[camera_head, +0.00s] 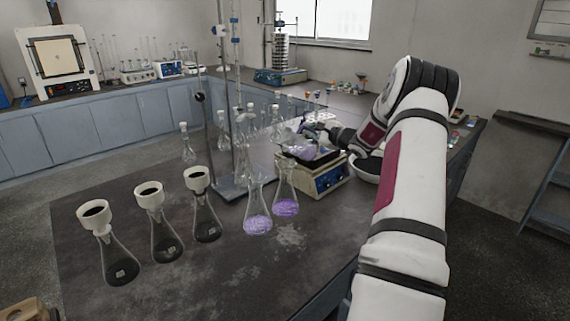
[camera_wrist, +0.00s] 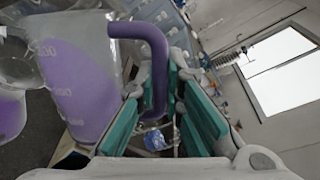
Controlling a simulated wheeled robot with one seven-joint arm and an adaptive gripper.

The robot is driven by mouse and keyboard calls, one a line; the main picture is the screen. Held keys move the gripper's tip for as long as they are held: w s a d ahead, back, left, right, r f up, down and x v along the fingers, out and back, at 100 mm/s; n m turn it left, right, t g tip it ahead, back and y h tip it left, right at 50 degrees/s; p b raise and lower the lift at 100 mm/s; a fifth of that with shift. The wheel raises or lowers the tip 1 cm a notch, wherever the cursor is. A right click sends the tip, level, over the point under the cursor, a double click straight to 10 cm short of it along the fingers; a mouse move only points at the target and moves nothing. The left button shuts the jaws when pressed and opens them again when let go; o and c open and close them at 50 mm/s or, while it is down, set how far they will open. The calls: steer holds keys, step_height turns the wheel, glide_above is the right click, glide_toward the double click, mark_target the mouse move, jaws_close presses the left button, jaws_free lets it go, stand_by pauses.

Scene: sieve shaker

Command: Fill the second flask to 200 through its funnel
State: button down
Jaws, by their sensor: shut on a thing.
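My gripper (camera_head: 330,133) is shut on the purple handle (camera_wrist: 157,62) of a clear graduated jug (camera_wrist: 88,85) with purple liquid in it. The jug, which also shows in the head view (camera_head: 304,148), is held over a bench instrument; I cannot tell whether it touches it. At the left of the bench stand three conical flasks with white funnels: a front one (camera_head: 117,262), a middle one (camera_head: 165,238) and a rear one (camera_head: 206,222). They look clear, with the dark bench showing through. The two conical flasks nearest the jug (camera_head: 257,222) (camera_head: 286,207) hold purple liquid.
A bench instrument (camera_head: 325,178) with a dark top stands below the jug. A metal stand (camera_head: 228,188) with glassware rises behind the flasks. The front of the dark bench (camera_head: 220,275) is clear.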

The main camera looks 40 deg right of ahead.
steer(key=shift+w+a+n, duration=0.1)
steer(key=shift+a+n, duration=0.3)
steer(key=shift+n, duration=0.2)
stand_by(3.7)
